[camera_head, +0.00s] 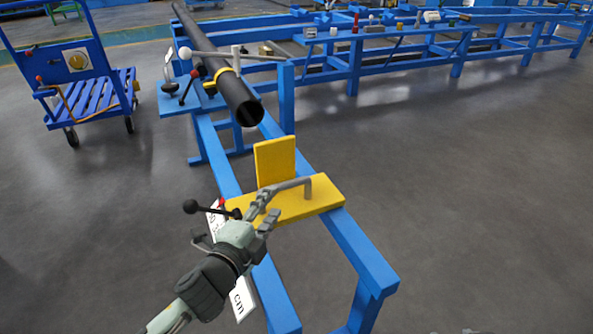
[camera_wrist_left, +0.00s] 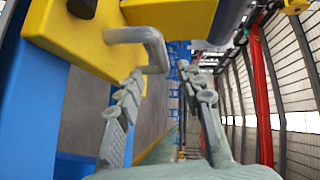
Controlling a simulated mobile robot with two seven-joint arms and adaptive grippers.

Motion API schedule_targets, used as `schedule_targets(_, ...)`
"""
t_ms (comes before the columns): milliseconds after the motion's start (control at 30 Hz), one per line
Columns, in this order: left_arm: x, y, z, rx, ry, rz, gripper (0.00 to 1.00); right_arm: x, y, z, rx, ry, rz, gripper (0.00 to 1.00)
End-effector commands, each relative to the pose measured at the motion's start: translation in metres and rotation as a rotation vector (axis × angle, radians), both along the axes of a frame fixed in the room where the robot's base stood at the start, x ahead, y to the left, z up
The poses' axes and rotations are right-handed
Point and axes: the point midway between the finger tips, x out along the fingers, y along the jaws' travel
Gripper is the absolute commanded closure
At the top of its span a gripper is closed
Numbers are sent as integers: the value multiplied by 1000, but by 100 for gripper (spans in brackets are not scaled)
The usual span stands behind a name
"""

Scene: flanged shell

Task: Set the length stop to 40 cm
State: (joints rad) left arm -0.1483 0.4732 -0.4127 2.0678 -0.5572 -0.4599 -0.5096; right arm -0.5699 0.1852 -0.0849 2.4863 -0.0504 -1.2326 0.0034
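The yellow length stop (camera_head: 318,197) lies across two blue rails, with an upright yellow plate (camera_head: 275,162) and a grey bent handle (camera_head: 290,187). In the left wrist view the handle (camera_wrist_left: 148,42) shows close ahead. My left gripper (camera_head: 269,204) is at the handle's left end in the head view. Its fingers (camera_wrist_left: 158,78) are spread apart, with the handle's bend near their tips; contact cannot be told. A lever with a black ball (camera_head: 191,206) and a red tip (camera_head: 222,203) shows left of the stop. A white scale (camera_head: 242,298) marked "cm" is partly hidden by my arm. My right gripper is not in view.
A dark pipe (camera_head: 228,88) lies on the bench beyond the stop, its open end facing it. A blue cart (camera_head: 95,92) stands at the left. A long blue bench (camera_head: 400,50) holds small items at the back. The floor at the right is clear.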

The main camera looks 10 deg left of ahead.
Motion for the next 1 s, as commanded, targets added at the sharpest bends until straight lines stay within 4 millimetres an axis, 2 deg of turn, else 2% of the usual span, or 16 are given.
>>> schedule_targets(167, 5, -2, -1, 3, -3, -3, 62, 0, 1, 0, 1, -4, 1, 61)
schedule_targets(600, 66, -14, -10, 0, -1, -1, 62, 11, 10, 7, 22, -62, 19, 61)
schedule_targets(733, 74, -16, -11, 1, 0, -1, 62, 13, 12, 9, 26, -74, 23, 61)
schedule_targets(1000, 75, -16, -12, 0, 0, -1, 62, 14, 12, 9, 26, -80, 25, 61)
